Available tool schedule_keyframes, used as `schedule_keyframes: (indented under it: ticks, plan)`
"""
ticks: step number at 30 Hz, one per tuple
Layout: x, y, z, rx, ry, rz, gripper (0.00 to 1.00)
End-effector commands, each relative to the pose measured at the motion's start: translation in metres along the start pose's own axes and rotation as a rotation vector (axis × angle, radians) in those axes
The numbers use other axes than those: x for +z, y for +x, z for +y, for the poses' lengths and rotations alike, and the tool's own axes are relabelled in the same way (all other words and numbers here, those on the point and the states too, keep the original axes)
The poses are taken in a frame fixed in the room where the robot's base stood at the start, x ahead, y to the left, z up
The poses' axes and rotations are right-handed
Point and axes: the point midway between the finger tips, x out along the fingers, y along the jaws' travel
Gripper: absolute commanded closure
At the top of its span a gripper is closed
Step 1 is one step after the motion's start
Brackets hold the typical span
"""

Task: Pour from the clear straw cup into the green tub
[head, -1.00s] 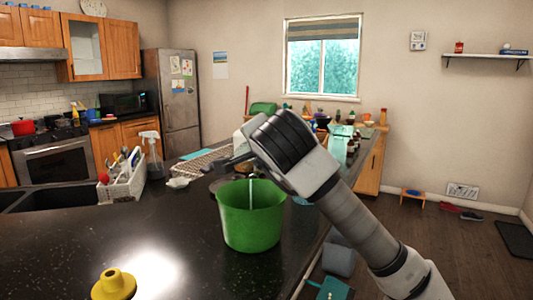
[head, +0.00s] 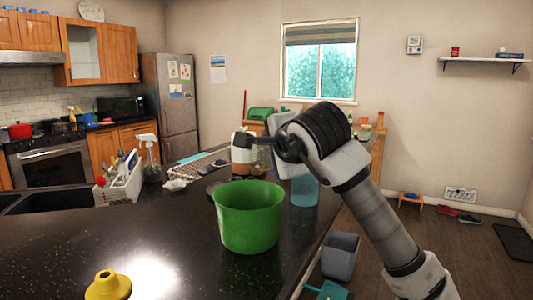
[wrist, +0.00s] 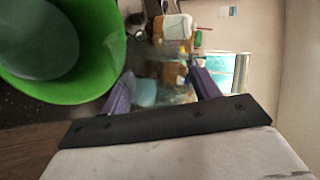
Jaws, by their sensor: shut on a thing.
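The green tub (head: 248,218) stands upright on the dark counter and shows its open top. It also fills the upper left of the wrist view (wrist: 100,75), beside my fingers. My gripper (head: 268,143) is above and behind the tub's right side in the head view, apart from it. Its purple fingers (wrist: 163,90) are shut on the clear straw cup (wrist: 176,93), which is see-through and hard to make out against the background. Its tilt and contents cannot be told. In the head view the cup is largely hidden or lost behind my gripper.
A yellow object (head: 108,286) is at the front left. A white rack (head: 122,185) stands by the sink.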

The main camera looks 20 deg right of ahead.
Motion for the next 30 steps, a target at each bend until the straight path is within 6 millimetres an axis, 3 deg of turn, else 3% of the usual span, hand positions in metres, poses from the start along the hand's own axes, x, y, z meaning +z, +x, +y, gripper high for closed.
schedule_keyframes:
  ticks: [6, 14, 30]
  plan:
    - [-0.003, -0.009, -0.022, -0.002, 0.262, -0.108, 0.68]
    - [-0.004, -0.014, -0.033, -0.001, 0.44, -0.181, 0.68]
    - [-0.008, -0.029, -0.07, 0.002, 0.983, -0.407, 0.68]
